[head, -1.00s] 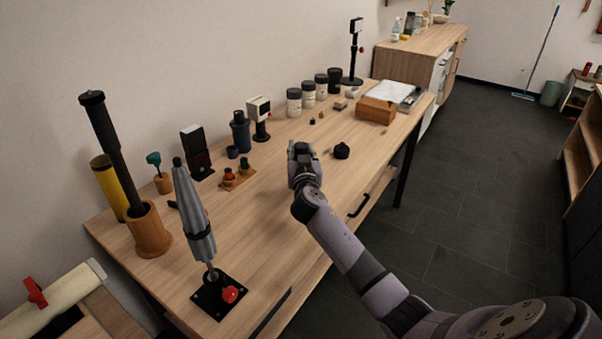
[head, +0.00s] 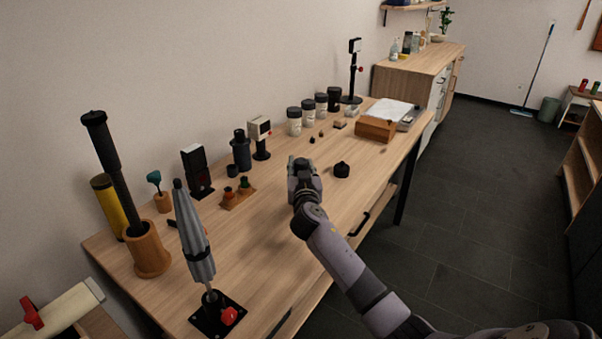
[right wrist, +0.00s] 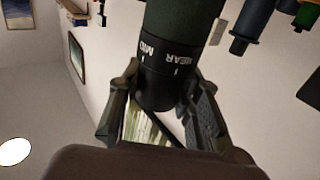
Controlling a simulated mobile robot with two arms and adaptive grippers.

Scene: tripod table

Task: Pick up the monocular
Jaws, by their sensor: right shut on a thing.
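The monocular (right wrist: 182,22) shows large in the right wrist view, with a dark green body and a black ring with white lettering, including "NEAR". My right gripper (right wrist: 162,92) is shut on its black end, one finger on each side. In the head view my right gripper (head: 302,165) is over the middle of the wooden table (head: 268,235). There the monocular is mostly hidden by the gripper, and I cannot clearly make out its height above the table. My left gripper is not in view.
A small black lidded object (head: 341,170) stands just right of the gripper. A grey folded umbrella-like piece on a stand (head: 196,238), a wooden cup (head: 149,250) and several instruments line the left and back. A wooden box (head: 375,130) is farther back. The table's front middle is clear.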

